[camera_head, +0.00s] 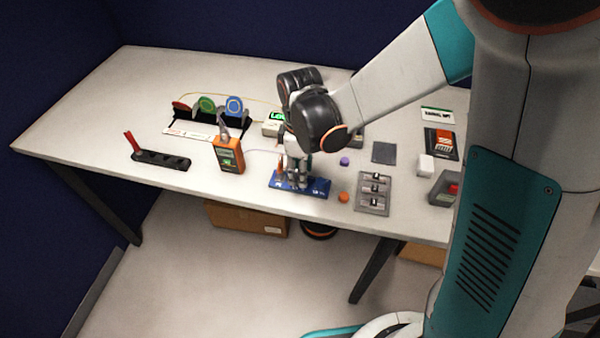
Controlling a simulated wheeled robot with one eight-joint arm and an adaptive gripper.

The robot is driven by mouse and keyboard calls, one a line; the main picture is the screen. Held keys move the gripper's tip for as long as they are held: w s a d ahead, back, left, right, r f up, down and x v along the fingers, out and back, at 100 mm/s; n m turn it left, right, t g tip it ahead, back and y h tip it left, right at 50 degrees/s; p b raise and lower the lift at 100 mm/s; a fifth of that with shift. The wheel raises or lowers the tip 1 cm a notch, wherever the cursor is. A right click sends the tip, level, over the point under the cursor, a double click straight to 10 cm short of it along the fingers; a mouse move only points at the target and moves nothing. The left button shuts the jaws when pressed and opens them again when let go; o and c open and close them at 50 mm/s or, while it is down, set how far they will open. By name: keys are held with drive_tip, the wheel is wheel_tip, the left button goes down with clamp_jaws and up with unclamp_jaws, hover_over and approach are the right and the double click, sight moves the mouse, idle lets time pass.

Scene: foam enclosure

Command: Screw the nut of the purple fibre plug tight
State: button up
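My gripper (297,183) points down over a blue panel (317,188) near the front edge of the table. Its fingertips are at or just above the panel; I cannot tell if they touch it. The fingers are small and close together here, so whether they are shut on something is not clear. I cannot make out the purple fibre plug or its nut; the gripper covers part of the panel. A small purple piece (344,161) lies on the table to the right of the gripper, apart from it.
An orange handheld meter (229,155) stands left of the panel. A small orange piece (343,197) and a grey plate with several modules (373,192) are to the right. A black holder (160,159) sits left. Coloured reels (207,104) stand behind.

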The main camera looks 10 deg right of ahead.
clamp_jaws()
drive_tip(key=shift+m, duration=0.6)
idle(0.3)
drive_tip(key=m, duration=0.2)
drive_tip(key=shift+m, duration=0.3)
drive_tip(key=m, duration=0.4)
drive_tip(key=shift+m+b, duration=0.3)
drive_tip(key=shift+b, duration=0.05)
drive_tip(key=m, duration=0.4)
drive_tip(key=shift+m, duration=1.8)
